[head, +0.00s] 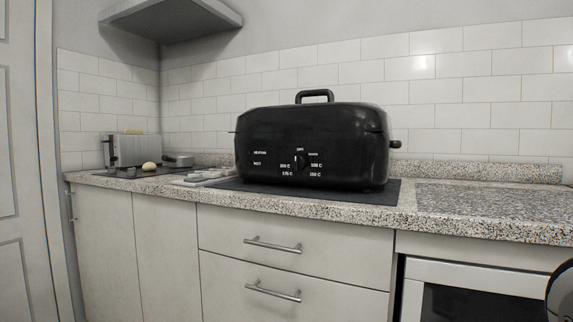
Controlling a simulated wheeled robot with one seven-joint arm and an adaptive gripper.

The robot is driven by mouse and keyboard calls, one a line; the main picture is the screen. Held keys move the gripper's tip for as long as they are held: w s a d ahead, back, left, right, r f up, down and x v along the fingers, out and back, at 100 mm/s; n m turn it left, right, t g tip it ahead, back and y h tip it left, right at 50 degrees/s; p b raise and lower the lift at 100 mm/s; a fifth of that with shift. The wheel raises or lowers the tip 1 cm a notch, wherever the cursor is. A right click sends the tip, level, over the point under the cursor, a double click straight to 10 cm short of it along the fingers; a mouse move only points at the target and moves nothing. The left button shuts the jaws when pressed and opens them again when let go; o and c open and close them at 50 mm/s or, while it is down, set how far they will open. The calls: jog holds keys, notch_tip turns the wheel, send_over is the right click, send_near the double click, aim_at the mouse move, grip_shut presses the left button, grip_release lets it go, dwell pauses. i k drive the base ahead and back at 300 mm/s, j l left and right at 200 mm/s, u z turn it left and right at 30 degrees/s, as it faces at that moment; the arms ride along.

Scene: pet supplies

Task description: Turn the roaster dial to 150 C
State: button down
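The black roaster (345,130) stands on a dark mat on the counter, its lid closed and its handle on top. Its dial (301,163) is a small black knob low on the front face, ringed by white labels. A short white mark on the dial appears to point up, near the top label. The 150 C label (315,174) is at the dial's lower right, below another temperature label. The 175 C label (287,173) is at its lower left.
The dark mat (392,190) lies under the roaster on the speckled counter (480,205). A toaster (133,151), a small round yellowish object (149,167) and a pan (178,160) are at the left. Drawer handles (272,245) stick out below. The counter right of the roaster is clear.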

aim_at(299, 162)
jog(key=i+j, duration=0.1)
jog(key=j, duration=0.25)
jog(key=i+j, duration=0.15)
jog(key=j, duration=0.25)
jog(key=i+j+u, duration=0.1)
jog(key=j, duration=0.25)
jog(key=i+j, duration=0.1)
jog(key=j, duration=0.3)
